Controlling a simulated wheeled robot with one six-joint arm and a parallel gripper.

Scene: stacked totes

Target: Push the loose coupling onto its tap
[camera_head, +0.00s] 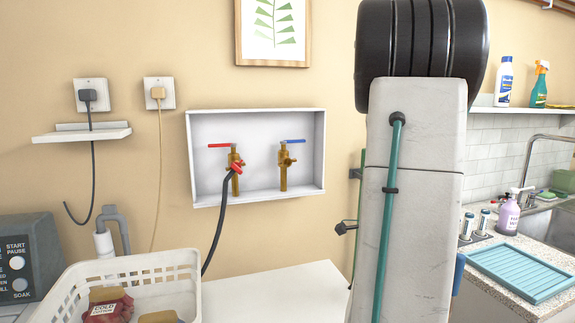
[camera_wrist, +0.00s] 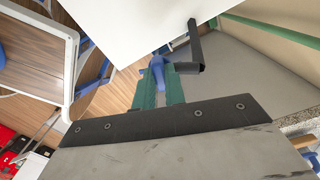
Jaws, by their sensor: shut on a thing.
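In the head view a white recessed wall box holds two brass taps. The left tap (camera_head: 235,184) has a red lever, and a red coupling (camera_head: 236,164) with a dark hose is on it. The right tap (camera_head: 284,170) has a blue lever and its outlet looks bare. In the wrist view my gripper (camera_wrist: 161,82) has two green fingers closed on a blue coupling (camera_wrist: 157,64). A dark bent hose piece (camera_wrist: 195,52) shows beside it; whether they join is unclear. My arm hides the gripper in the head view.
The wall box (camera_head: 256,196) has a raised white rim around the taps. A white basket (camera_head: 130,268) stands below left, by a grey control panel (camera_head: 22,262). A sink counter with a blue tray (camera_head: 520,270) is at right. The white top (camera_head: 270,292) below the box looks clear.

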